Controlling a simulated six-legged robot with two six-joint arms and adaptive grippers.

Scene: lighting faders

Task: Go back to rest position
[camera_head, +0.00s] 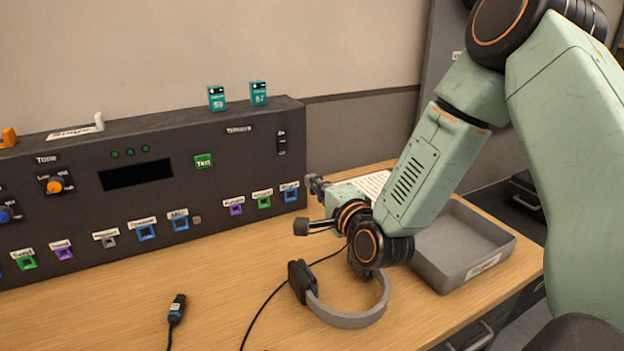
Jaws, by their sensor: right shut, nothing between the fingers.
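I cannot tell whether the gripper touches the panel. My left gripper is not in view.
A headset (345,318) lies below my right wrist, with a cable across the table. A grey tray (462,250) stands behind the forearm at the right. A cable connector (176,308) lies at front left. Two teal boxes (216,98) stand on the panel. The front middle is mostly clear.

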